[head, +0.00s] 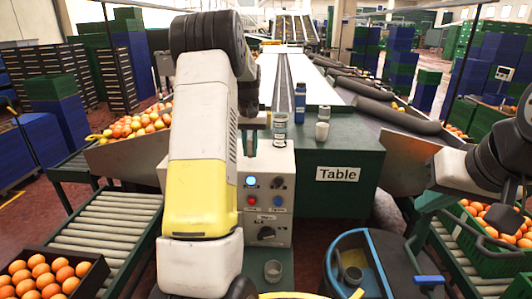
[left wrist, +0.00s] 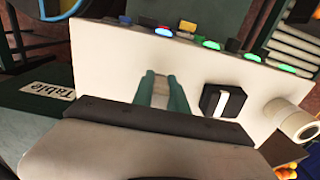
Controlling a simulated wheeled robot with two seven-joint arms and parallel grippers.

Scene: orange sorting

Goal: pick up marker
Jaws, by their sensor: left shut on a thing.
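My left gripper (head: 249,145) is over the front edge of the table, just above the control box. Its two green fingers also show in the left wrist view (left wrist: 163,92), closed with a small gap between them. A small pale-brown thing (left wrist: 162,90) fills this gap; it fits the marker, but most of it is hidden by the fingers and its shape is hard to tell. In the head view the marker is not clearly visible. My right gripper (head: 503,218) is a dark shape at the right edge, over the orange crate; its fingers are not clear.
A control box (head: 268,180) with knobs and lit buttons stands below my left gripper. On the table (head: 345,150) are a dark blue bottle (head: 300,103), a clear container (head: 280,130) and a white cup (head: 322,131). Crates of oranges (head: 95,268) stand at both sides.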

